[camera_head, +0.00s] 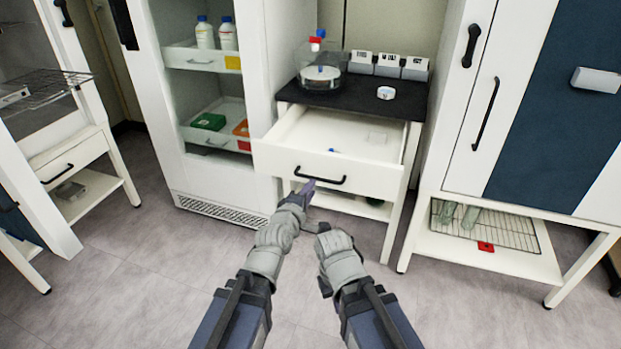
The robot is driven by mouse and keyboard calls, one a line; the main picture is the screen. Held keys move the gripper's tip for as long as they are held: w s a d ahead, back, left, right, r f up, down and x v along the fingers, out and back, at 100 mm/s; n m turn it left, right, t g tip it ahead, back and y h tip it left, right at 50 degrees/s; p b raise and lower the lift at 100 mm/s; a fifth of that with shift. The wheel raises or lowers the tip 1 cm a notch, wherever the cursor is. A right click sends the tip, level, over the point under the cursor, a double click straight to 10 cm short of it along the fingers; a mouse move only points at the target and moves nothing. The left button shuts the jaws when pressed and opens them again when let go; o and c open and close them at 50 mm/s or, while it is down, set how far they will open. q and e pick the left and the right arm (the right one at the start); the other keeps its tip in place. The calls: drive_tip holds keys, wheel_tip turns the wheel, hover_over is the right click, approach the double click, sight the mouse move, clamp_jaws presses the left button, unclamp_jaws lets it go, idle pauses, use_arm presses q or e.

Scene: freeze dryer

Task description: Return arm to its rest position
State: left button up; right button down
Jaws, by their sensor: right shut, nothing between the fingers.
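My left gripper (308,187) is at the front of an open white drawer (335,165), just below the left end of its black handle (320,178). I cannot tell whether it touches the handle or whether its fingers are open. My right gripper (315,227) is lower, close beside the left wrist, in front of the drawer table. It is shut and empty, and its fingers are small in view. Both arms reach forward from the bottom edge.
The drawer sticks out below a black tabletop (400,105) with a glass vessel (320,72) and several boxes. A white cabinet with shelves (203,58) stands left. A cabinet with a blue panel (560,110) stands right. The floor (130,270) is clear at both sides.

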use_arm(q)
drive_tip(key=s+a+f+m+g+y, duration=0.1)
drive_tip(key=s+a+f+m+g, duration=0.1)
drive_tip(key=a+f+m+g, duration=0.3)
drive_tip(key=s+a+f+m+g+y, duration=0.1)
drive_tip(key=s+f+m+g, duration=0.15)
drive_tip(key=f, duration=0.45)
drive_tip(key=s+a+f+m+g+y, duration=0.1)
drive_tip(key=s+a+f+m+g, duration=0.2)
drive_tip(key=s+a, duration=0.25)
drive_tip(key=s+a+f+m+g+y, duration=0.2)
drive_tip(key=s+a+m+g, duration=0.2)
drive_tip(key=s, duration=0.3)
drive_tip(key=s+d+m+y, duration=0.1)
drive_tip(key=s+d+m, duration=0.4)
drive_tip(key=d, duration=0.6)
wheel_tip(320, 180, up, 33)
drive_tip(key=n+p, duration=0.1)
drive_tip(key=p, duration=3.2)
drive_tip(key=shift+s+f, duration=0.15)
drive_tip(key=shift+f+g, duration=0.15)
drive_tip(key=shift+g, duration=0.1)
